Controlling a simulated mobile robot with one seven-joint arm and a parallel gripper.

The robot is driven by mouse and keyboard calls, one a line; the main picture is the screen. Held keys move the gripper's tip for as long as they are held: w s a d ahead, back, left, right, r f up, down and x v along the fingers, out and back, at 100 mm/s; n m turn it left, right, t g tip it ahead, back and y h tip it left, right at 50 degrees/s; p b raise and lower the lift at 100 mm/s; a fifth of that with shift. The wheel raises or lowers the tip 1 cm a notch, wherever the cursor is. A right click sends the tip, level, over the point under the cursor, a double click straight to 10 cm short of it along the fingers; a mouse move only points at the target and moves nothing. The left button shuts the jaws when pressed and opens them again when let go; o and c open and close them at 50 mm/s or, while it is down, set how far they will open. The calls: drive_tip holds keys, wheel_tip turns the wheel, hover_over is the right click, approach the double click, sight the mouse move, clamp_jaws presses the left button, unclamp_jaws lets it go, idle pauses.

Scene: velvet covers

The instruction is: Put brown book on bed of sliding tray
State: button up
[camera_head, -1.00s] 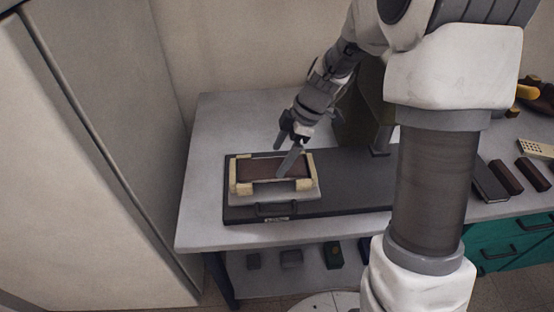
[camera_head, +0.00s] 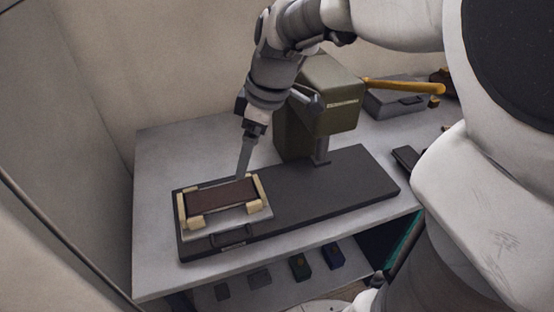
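The brown book (camera_head: 220,194) lies flat on the bed of the sliding tray (camera_head: 246,219), between cream corner blocks. The tray has a dark front handle and sits at the left end of a long dark base (camera_head: 330,190). My gripper (camera_head: 241,176) points down at the far edge of the book, towards its right side. The fingers are seen nearly edge-on and overlap, so their gap is hidden. No book hangs from them. I cannot tell whether the fingertips touch the book or the tray.
A grey case (camera_head: 392,104) and a dark block (camera_head: 405,157) lie further right. Small items sit on the shelf below. The grey tabletop (camera_head: 165,160) is clear at left.

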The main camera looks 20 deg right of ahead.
drive_tip(key=s+d+r+m+t+h, duration=0.1)
drive_tip(key=s+m+t, duration=0.1)
drive_tip(key=s+m, duration=0.4)
drive_tip(key=s+d+r+m+t+h, duration=0.1)
drive_tip(key=s+d+r+m, duration=0.1)
drive_tip(key=s+m, duration=0.3)
drive_tip(key=shift+s+d+r+m+t+h, duration=0.15)
drive_tip(key=shift+s+r+m+t+h, duration=0.2)
drive_tip(key=shift+s, duration=0.7)
wheel_tip(320, 180, up, 6)
drive_tip(key=p, duration=0.5)
drive_tip(key=shift+f+p, duration=0.2)
drive_tip(key=shift+p, duration=0.2)
